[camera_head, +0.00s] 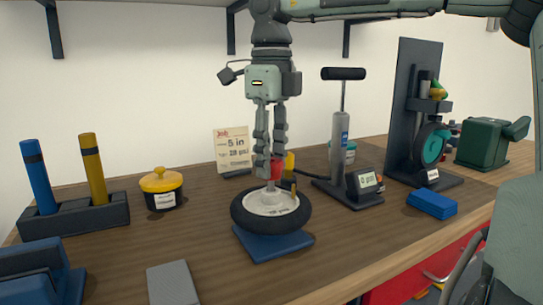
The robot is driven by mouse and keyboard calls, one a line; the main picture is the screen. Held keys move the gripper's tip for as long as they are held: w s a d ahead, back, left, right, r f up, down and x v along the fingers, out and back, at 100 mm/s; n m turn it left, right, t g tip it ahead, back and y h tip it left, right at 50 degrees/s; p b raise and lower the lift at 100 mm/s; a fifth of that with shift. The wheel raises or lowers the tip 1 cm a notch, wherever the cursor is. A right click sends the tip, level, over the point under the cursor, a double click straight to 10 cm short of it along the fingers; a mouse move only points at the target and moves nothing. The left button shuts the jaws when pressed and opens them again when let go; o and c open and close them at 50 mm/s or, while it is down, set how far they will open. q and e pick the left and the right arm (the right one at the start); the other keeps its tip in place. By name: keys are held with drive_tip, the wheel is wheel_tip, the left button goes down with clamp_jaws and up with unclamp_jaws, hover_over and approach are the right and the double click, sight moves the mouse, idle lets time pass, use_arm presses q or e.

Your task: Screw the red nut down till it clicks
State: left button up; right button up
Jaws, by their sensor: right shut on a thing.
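The red nut (277,167) is between the fingers of my right gripper (270,172), partly hidden by them. The gripper points straight down and is shut on it. Below is a small wheel with a black tyre (243,216) and a pale hub (262,206), lying flat on a blue stand (272,246). The nut is above the hub's middle. I cannot tell whether it touches the thread. My left gripper is not in view.
A job card (232,150) and a yellow-lidded pot (162,187) stand left. A grey block (172,283) lies at the front. A blue block (432,204) lies right.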

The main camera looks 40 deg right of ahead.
drive_tip(key=shift+f+b, duration=0.65)
drive_tip(key=shift+f, duration=0.35)
drive_tip(key=o, duration=1.1)
drive_tip(key=shift+c, duration=0.2)
wheel_tip(320, 180, up, 12)
